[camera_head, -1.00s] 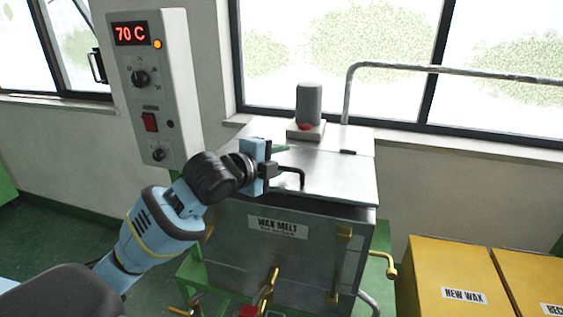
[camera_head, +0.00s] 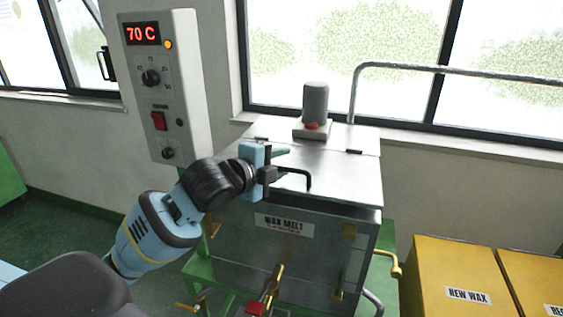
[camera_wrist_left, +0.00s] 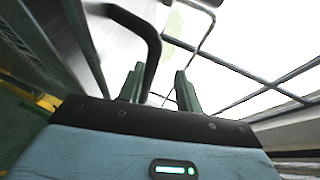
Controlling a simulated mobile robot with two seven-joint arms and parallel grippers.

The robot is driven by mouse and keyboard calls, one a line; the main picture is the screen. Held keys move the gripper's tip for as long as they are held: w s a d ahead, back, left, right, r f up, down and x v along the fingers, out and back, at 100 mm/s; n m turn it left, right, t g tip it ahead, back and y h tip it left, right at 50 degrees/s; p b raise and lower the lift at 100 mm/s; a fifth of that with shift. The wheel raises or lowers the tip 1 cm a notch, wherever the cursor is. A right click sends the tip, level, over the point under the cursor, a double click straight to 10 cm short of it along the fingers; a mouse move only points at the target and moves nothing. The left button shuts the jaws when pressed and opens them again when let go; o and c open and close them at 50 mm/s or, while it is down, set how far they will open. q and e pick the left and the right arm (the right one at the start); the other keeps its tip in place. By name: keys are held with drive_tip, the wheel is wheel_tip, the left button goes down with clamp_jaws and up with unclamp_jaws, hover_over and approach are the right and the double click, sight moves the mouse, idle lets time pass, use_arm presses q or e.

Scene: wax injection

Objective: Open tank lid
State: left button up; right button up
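The wax melt tank (camera_head: 330,255) is a grey metal box with a flat lid (camera_head: 335,172) lying across its top. A black bent handle (camera_head: 308,180) stands at the lid's front left. My left gripper (camera_head: 277,165) is at this handle, above the lid's left front part. In the left wrist view the two green fingers (camera_wrist_left: 160,90) are apart. The black handle (camera_wrist_left: 152,48) curves down beside the left finger and its lower end shows between the fingers. I cannot tell whether it touches them. My right gripper is not in view.
A control box (camera_head: 165,85) reading 70 C stands behind my left arm. A grey motor (camera_head: 315,103) sits on the tank's rear top. A metal pipe (camera_head: 450,70) runs behind. Yellow bins (camera_head: 460,265) stand to the right. Brass valves (camera_head: 275,285) project at the front.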

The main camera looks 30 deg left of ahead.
use_arm(q)
drive_tip(key=v, duration=0.6)
drive_tip(key=shift+s+r, duration=0.25)
drive_tip(key=shift+r, duration=0.1)
idle(0.3)
drive_tip(key=shift+f, duration=0.1)
idle(0.7)
